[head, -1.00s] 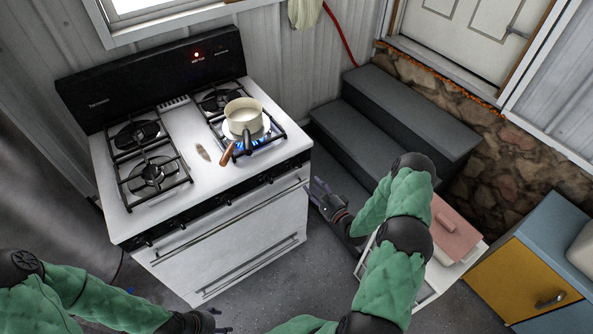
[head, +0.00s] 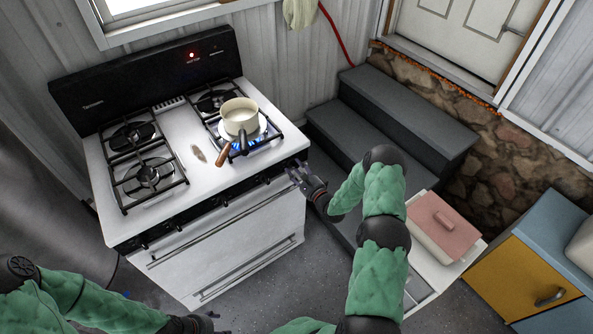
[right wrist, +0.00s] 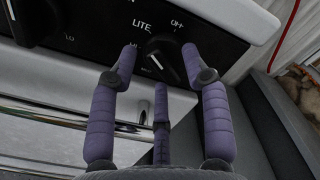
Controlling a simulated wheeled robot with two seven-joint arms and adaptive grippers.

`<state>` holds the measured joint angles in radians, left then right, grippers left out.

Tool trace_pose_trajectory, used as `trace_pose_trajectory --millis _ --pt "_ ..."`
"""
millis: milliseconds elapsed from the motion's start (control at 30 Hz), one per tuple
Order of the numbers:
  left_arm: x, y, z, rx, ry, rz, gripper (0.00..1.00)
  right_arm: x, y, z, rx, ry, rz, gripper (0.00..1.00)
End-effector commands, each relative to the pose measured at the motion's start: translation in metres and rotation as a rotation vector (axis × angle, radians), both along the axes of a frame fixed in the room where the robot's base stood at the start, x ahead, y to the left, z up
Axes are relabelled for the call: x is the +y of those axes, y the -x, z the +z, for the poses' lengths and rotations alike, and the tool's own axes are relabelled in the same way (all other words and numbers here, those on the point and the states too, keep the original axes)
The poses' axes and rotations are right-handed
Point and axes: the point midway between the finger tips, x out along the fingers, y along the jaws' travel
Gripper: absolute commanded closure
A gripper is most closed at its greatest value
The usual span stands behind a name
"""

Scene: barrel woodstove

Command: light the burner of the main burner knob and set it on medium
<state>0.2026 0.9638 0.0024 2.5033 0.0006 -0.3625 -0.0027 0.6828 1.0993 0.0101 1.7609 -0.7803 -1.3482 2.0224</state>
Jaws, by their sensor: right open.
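The black main burner knob (right wrist: 163,58) shows in the right wrist view on the stove's front panel, with LITE and OFF lettered above it. A white line on it points toward the lower part of the dial. My right gripper (right wrist: 160,56) is open, its purple fingers on either side of the knob; contact cannot be told. In the head view my right gripper (head: 294,172) is at the panel's right end. Blue flame (head: 246,146) burns under the cream pot (head: 239,115) on the front right burner. My left gripper (head: 207,322) is at the bottom edge, partly cut off.
Another black knob (right wrist: 33,18) is left of the gripper in the right wrist view. The white oven front (head: 220,240) lies below the panel. Dark steps (head: 405,120) stand right of the stove, and a pink-lidded box (head: 443,227) is beside my right arm.

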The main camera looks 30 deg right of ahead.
Motion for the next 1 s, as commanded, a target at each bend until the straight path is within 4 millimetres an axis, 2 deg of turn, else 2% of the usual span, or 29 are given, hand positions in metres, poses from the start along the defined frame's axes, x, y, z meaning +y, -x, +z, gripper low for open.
trace_pose_trajectory --millis 67,200,233,667,1000 --pt "0.0 0.0 0.0 0.0 0.0 0.0 0.41 0.0 0.0 0.0 0.0 0.0 0.0 0.55" --pt "0.0 0.0 0.0 0.0 0.0 0.0 0.41 0.0 0.0 0.0 0.0 0.0 0.0 0.95" --pt "0.0 0.0 0.0 0.0 0.0 0.0 0.41 0.0 0.0 0.0 0.0 0.0 0.0 1.0" --pt "0.0 0.0 -0.005 0.0 0.0 0.0 0.41 0.0 0.0 -0.001 -0.003 0.05 0.001 1.0" --pt "0.0 0.0 -0.025 0.0 0.0 0.0 0.41 -0.002 0.0 -0.003 -0.023 0.288 0.0 1.0"
